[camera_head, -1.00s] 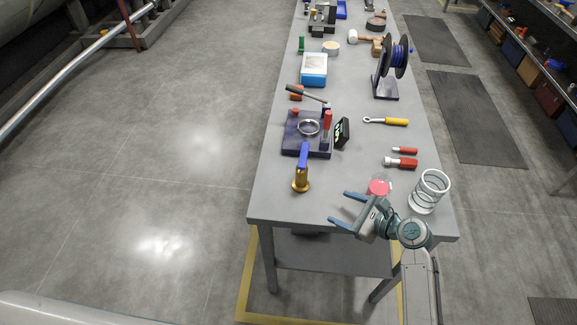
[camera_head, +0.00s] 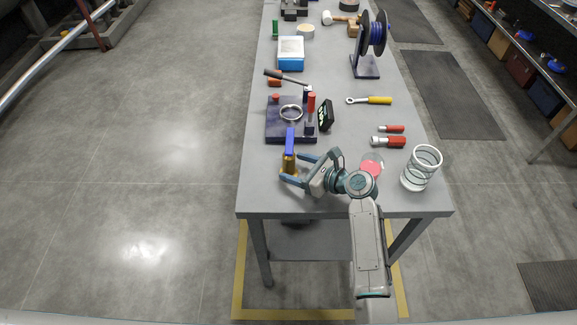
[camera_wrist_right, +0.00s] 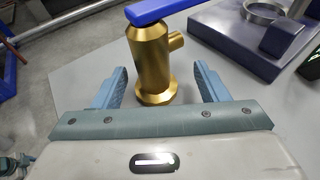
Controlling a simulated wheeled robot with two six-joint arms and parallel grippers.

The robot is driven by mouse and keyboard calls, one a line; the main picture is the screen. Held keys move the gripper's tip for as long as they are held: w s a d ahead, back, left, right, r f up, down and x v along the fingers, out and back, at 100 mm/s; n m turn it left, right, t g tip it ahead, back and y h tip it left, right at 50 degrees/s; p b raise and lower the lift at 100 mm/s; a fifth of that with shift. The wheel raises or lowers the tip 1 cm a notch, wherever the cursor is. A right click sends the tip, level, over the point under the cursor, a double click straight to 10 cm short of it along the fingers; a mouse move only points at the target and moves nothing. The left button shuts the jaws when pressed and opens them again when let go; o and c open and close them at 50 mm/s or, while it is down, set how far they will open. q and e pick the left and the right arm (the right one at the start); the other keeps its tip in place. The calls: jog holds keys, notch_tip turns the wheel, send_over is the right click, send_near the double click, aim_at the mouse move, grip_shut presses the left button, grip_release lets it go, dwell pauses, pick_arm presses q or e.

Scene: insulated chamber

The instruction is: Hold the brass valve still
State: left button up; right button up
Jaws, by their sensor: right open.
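The brass valve (camera_head: 289,164) stands upright near the front left of the grey bench, with a blue lever handle (camera_head: 290,141) on top. My right gripper (camera_head: 283,167) is open around the valve's body. In the right wrist view the brass valve (camera_wrist_right: 152,62) stands between the two open blue fingers, and a gap shows on each side of it. The blue handle (camera_wrist_right: 150,12) is above the fingers and is cut off by the top edge of that view. My left gripper is not in view.
A dark fixture plate (camera_head: 272,131) with a metal ring lies just behind the valve. A small dark display (camera_head: 326,115), red-handled tools (camera_head: 388,141), a red disc (camera_head: 371,168) and a clear coil-lined cylinder (camera_head: 421,168) stand to the right. The bench's left edge is close to the valve.

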jog(key=shift+x, duration=0.9)
jog(key=c, duration=0.8)
jog(key=shift+o, duration=0.8)
jog(key=c, duration=0.5)
jog(key=shift+s+f, duration=0.15)
jog(key=shift+f, duration=0.1)
